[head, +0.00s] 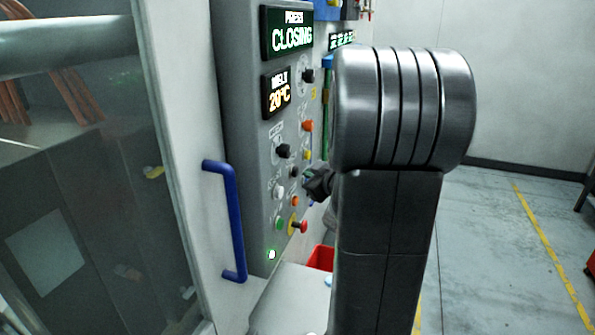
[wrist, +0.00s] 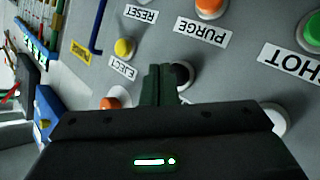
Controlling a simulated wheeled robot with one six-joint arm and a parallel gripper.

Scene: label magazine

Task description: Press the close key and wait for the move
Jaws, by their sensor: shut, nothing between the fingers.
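The control panel (head: 252,150) has a display reading "PRESS CLOSING" (head: 290,40). My gripper (head: 309,178) is at the panel, partly hidden behind my arm. In the wrist view my gripper (wrist: 158,84) is shut and empty, its fingertips pointing at the panel. A black key (wrist: 183,73) shows right beside the fingertips, partly covered by them. Its label is hidden, so I cannot read whether it is the close key. I cannot tell whether the fingers touch it.
Nearby are a yellow EJECT key (wrist: 124,47), an orange PURGE key (wrist: 209,7) and a green key (wrist: 313,30). A second display reads "MELT 20°C" (head: 279,95). A blue handle (head: 236,220) is on the door left of the panel. Floor at right is clear.

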